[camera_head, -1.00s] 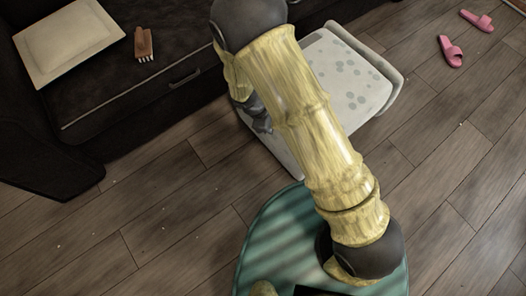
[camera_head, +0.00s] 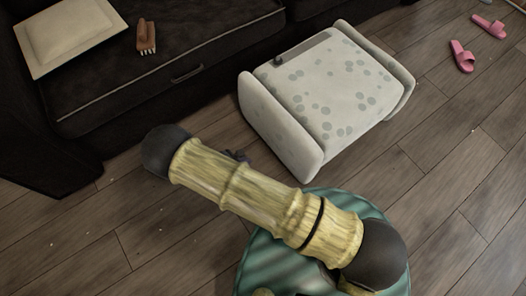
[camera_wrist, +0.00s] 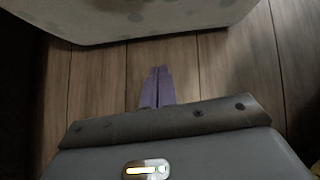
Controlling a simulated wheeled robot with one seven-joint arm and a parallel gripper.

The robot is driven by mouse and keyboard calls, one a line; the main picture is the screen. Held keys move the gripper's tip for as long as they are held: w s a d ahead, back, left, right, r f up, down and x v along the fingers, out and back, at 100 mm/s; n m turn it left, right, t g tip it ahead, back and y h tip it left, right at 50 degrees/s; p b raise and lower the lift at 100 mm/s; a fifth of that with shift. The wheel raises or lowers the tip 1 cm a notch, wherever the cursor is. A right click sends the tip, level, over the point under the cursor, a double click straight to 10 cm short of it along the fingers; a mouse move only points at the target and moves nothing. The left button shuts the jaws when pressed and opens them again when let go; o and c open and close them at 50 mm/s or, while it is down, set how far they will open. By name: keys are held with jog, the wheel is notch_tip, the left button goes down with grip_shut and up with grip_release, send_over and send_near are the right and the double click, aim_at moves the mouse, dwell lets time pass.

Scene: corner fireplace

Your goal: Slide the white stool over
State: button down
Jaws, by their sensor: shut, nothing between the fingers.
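The white stool (camera_head: 335,88) has grey spots and raised rounded sides. It stands on the wooden floor close to the dark sofa, in the upper middle of the head view. Its lower edge also shows across the top of the wrist view (camera_wrist: 130,18). In the wrist view my gripper (camera_wrist: 158,72) shows as two purple fingers pressed together, with nothing between them. The fingers point toward the stool, with a strip of bare floor between. In the head view my arm lies low in front of the stool, and the gripper is mostly hidden behind it.
The dark sofa (camera_head: 170,50) fills the upper left and carries a cream cushion (camera_head: 68,32) and a brown brush (camera_head: 146,37). Pink slippers (camera_head: 462,56) lie at the upper right. The floor (camera_head: 450,190) at the right is clear.

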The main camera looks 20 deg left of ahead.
aim_at(272, 148)
jog(key=b+x, duration=0.5)
jog(key=x, duration=0.4)
jog(key=shift+w+d+f+b, duration=0.1)
jog(key=shift+f+b, duration=0.3)
jog(key=w+b, duration=0.1)
jog(key=w+d+b, duration=0.1)
jog(key=shift+w+d+f, duration=0.1)
jog(key=shift+w+d, duration=0.2)
jog(key=shift+w, duration=0.1)
jog(key=shift+w+d+b, duration=0.3)
jog(key=shift+w, duration=0.15)
jog(key=shift+w+r, duration=0.15)
jog(key=shift+r, duration=0.1)
